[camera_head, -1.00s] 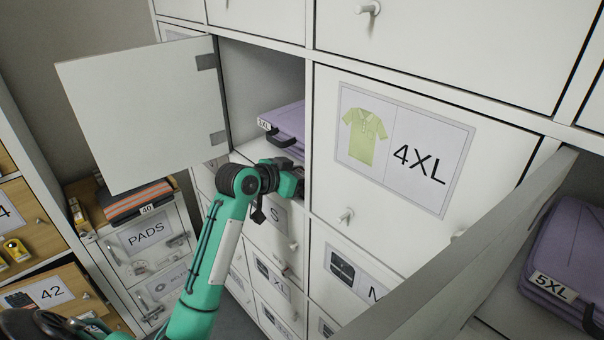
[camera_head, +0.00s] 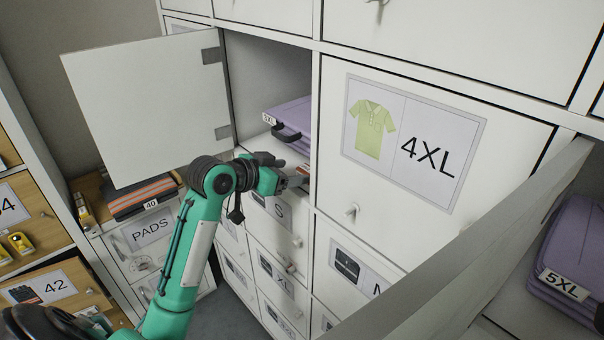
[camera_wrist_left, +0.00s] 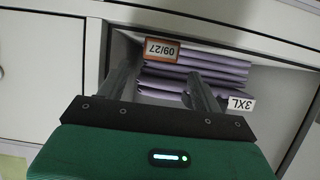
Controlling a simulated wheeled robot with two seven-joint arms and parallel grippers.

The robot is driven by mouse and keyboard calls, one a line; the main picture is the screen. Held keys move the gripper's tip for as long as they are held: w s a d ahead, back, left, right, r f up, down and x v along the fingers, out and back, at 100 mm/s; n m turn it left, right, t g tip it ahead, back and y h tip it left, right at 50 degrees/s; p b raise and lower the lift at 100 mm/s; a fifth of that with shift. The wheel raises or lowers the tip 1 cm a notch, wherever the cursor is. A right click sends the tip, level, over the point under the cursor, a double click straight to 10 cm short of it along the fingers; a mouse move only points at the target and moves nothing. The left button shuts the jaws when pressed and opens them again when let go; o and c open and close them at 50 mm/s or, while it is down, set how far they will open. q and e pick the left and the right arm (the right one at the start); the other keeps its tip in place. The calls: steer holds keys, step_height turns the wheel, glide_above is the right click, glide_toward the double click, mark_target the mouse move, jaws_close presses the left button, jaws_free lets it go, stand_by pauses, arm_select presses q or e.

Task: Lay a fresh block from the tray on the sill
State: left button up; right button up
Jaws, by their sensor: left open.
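No block, tray or sill can be made out. My right gripper is out of view.
An open white door (camera_head: 150,110) stands left of the cubby. A closed 4XL door (camera_head: 400,225) is to its right. Another open panel (camera_head: 470,250) juts out before a 5XL purple stack (camera_head: 570,260). Closed drawers lie below; wooden drawers (camera_head: 30,205) stand at left.

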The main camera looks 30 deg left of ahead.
arm_select(q)
steer(key=v, duration=0.5)
steer(key=shift+b, duration=0.3)
